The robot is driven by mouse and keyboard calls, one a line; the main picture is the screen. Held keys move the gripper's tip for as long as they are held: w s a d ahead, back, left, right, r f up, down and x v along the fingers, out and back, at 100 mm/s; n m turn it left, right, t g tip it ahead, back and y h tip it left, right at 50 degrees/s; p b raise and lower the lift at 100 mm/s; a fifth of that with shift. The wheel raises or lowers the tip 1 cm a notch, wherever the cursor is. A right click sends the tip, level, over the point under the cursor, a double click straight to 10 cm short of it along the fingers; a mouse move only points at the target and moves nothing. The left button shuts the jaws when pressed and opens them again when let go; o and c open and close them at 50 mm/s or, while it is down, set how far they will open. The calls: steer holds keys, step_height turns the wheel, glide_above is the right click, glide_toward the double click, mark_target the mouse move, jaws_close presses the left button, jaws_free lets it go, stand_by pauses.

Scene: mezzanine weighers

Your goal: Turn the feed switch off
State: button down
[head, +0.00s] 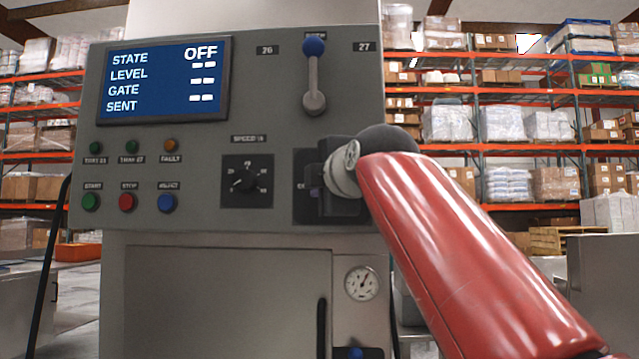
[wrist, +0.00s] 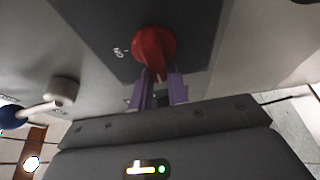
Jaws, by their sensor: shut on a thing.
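The feed switch is a red rotary knob (wrist: 153,52) on a dark plate (wrist: 190,25), with an "ON" mark beside it in the wrist view. My gripper's two purple fingers (wrist: 161,84) are shut on the knob's near part. In the head view my gripper (head: 320,188) is against the right side of the panel, and the knob is hidden behind it; only the dark plate's left edge (head: 300,208) shows. The panel's blue screen (head: 163,80) reads STATE OFF, with dashes for the other lines.
Left of the switch are a speed dial (head: 246,181) and green, red and blue push buttons (head: 128,202). Above is a blue-tipped lever (head: 314,75) between marks 26 and 27. A pressure gauge (head: 361,283) sits below. Stocked racks (head: 520,150) stand far behind.

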steer(key=shift+w+d, duration=0.15)
steer(key=c, duration=1.4)
jaws_free()
steer(key=shift+f, duration=0.1)
steer(key=shift+o, duration=0.2)
steer(key=b+v, duration=0.2)
steer(key=v, duration=0.6)
